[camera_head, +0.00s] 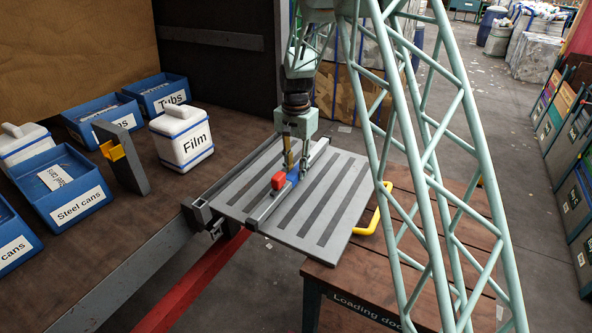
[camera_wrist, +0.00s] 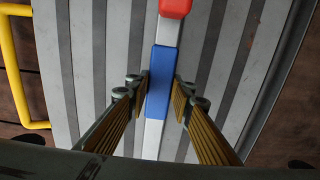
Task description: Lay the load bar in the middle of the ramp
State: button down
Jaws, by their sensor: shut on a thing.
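The load bar (camera_head: 262,208) is a slim silver bar with a blue grip section (camera_wrist: 160,80) and a red block (camera_wrist: 174,8) on it. My gripper (camera_head: 291,165) is shut on the blue section, one finger on each side. The ramp (camera_head: 338,205) is a grey plate with dark lengthwise strips, and it fills most of the wrist view (camera_wrist: 85,60). The bar runs about parallel to the strips, appearing left of the ramp's middle in the head view. Whether it touches the ramp or hangs just above it, I cannot tell. My gripper hides part of the bar.
The ramp spans from the brown bench (camera_head: 130,215) to the wooden loading dock (camera_head: 400,265). A yellow handle (camera_head: 374,212) stands at the ramp's right edge. The Film container (camera_head: 182,140), a grey bracket (camera_head: 122,160) and blue bins (camera_head: 62,190) stand on the bench at left.

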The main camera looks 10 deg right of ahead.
aim_at(296, 171)
jog(key=shift+f+b, duration=0.85)
jog(key=shift+f, duration=0.8)
dwell(0.6)
jog(key=c, duration=2.2)
grip_release()
jog(key=shift+o, duration=0.3)
jog(key=o, duration=0.5)
jog(key=shift+o, duration=0.3)
jog(key=shift+r, duration=0.25)
jog(key=shift+r+p, duration=2.2)
jog(key=shift+r, duration=2.55)
